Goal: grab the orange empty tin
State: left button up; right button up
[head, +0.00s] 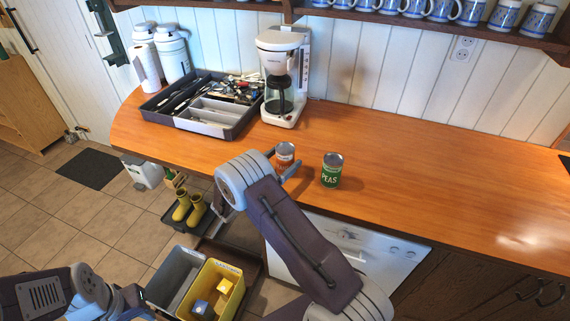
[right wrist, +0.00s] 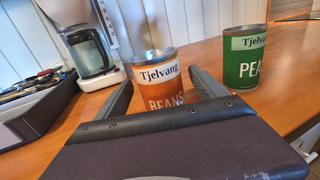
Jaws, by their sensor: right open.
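The orange tin (head: 285,155) stands upright on the wooden counter near its front edge, with a white band and the word BEANS. In the right wrist view the orange tin (right wrist: 160,85) sits between the two spread fingers of my right gripper (right wrist: 162,92). In the head view my right gripper (head: 282,162) is open at the tin, with a finger on either side. I cannot tell whether the fingers touch it, or whether the tin is empty. My left gripper (head: 132,300) is low at the left, and its jaws do not show clearly.
A green PEAS tin (head: 332,170) stands just right of the orange tin. A coffee maker (head: 283,75) and a utensil tray (head: 235,133) are behind and left. Grey (head: 165,283) and yellow (head: 236,292) bins stand below the counter. The counter's right side is clear.

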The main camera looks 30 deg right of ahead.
jog(key=shift+x, duration=0.75)
jog(key=c, duration=1.4)
jog(key=shift+c, duration=0.2)
jog(key=shift+r, duration=0.1)
